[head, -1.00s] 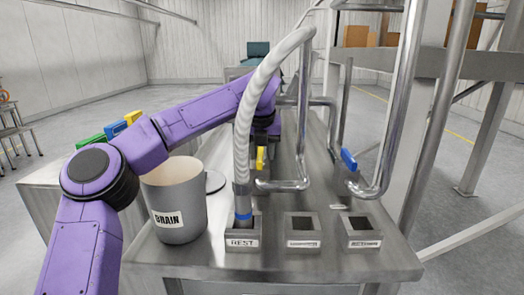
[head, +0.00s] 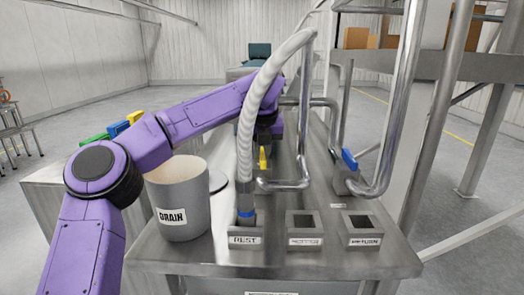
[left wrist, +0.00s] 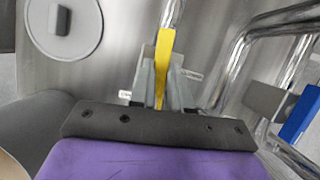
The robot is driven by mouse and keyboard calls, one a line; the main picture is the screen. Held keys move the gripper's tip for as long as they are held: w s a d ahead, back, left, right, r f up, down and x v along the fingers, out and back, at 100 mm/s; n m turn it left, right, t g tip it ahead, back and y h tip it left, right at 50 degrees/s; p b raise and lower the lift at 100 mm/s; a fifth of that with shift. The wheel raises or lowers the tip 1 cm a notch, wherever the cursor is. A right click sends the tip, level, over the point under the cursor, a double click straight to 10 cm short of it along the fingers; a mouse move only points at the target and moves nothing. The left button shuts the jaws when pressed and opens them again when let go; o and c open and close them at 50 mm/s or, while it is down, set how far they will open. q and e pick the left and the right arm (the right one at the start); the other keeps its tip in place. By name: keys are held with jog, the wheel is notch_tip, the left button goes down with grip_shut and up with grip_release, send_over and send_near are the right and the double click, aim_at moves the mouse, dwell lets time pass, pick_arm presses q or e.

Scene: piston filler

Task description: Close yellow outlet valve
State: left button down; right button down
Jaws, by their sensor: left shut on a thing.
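The yellow outlet valve handle (head: 263,158) hangs roughly upright behind the white hose in the head view. In the left wrist view, the yellow handle (left wrist: 163,58) stands between the fingers of my left gripper (left wrist: 160,82), which is shut on it. In the head view my left gripper (head: 268,132) is partly hidden by the hose; it comes from above and behind the handle. The valve body itself is mostly hidden. My right gripper is in neither view.
The white hose (head: 246,130) ends in the REST socket (head: 243,238). A grey DRAIN bucket (head: 178,195) stands under my left arm. A blue valve handle (head: 349,158) and bent steel pipes (head: 385,160) are to the right. Two empty sockets sit at the front.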

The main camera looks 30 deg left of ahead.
pick_arm(q)
jog(key=n+g+y, duration=0.1)
jog(key=n, duration=0.3)
jog(key=n+g, duration=0.1)
jog(key=n, duration=0.1)
jog(key=n+g+p, duration=0.1)
jog(key=n, duration=0.1)
jog(key=shift+w+n+y, duration=0.15)
jog(key=shift+n+y, duration=0.25)
jog(key=n+g+p, duration=0.1)
jog(key=n+p, duration=0.2)
jog(key=n, duration=0.1)
jog(key=shift+n+g, duration=0.3)
jog(key=shift+g, duration=0.1)
jog(key=shift+d+n+g+h+p, duration=0.1)
jog(key=shift+n+g+h+p, duration=0.25)
jog(key=shift+n+p, duration=0.65)
jog(key=shift+w+f+n+g, duration=0.1)
jog(key=shift+n+g, duration=0.15)
jog(key=shift+n, duration=0.35)
jog(key=shift+f, duration=0.1)
jog(key=c, duration=1.3)
grip_release()
jog(key=shift+o, duration=1.1)
jog(key=shift+a, duration=0.2)
